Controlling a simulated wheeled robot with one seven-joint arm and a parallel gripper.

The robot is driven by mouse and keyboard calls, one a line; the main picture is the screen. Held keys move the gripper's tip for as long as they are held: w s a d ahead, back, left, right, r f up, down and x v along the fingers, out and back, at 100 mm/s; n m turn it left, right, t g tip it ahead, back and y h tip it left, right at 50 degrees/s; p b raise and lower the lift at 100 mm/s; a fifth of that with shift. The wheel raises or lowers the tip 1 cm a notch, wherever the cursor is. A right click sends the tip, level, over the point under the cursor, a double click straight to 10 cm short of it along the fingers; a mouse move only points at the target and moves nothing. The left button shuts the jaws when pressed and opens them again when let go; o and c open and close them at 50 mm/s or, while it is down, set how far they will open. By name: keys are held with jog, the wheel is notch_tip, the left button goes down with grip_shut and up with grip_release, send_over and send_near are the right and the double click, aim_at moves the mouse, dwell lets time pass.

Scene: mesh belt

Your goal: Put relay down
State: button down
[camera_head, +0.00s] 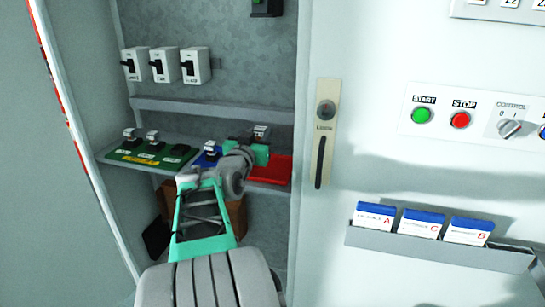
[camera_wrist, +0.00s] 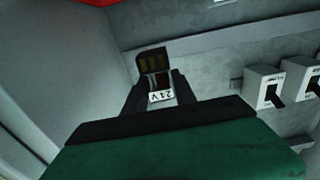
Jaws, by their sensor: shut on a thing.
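My gripper (camera_head: 261,146) is shut on a relay (camera_head: 261,131), a small block with a pale label, at the right end of the cabinet shelf. In the wrist view the relay (camera_wrist: 153,67) stands between the fingertips (camera_wrist: 156,92); its body is brownish and clear-looking, and its label reads 24V. In the head view the relay appears above or behind the red mat (camera_head: 278,170); whether it touches anything below is hidden by my gripper.
Left on the shelf (camera_head: 112,157), a green mat (camera_head: 152,157) bears other relays (camera_head: 130,136). A blue mat (camera_head: 197,160) with a relay (camera_head: 211,147) is partly behind my arm. Switches (camera_head: 163,65) hang above. The open door (camera_head: 400,150) is at right, with a card holder (camera_head: 430,255).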

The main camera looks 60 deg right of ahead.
jog(key=d+f, duration=0.2)
jog(key=s+d+f, duration=0.1)
jog(key=d+f, duration=0.1)
jog(key=f, duration=0.1)
jog(key=shift+s+d+f, duration=0.15)
jog(key=shift+d+f, duration=0.1)
jog(key=shift+d, duration=0.1)
jog(key=shift+d+f, duration=0.15)
jog(key=shift+f, duration=0.8)
jog(key=shift+d+f, duration=0.1)
jog(key=shift+f, duration=0.8)
jog(key=shift+f, duration=0.1)
jog(key=shift+f+b, duration=0.15)
jog(key=shift+b, duration=0.15)
jog(key=c, duration=1)
grip_release()
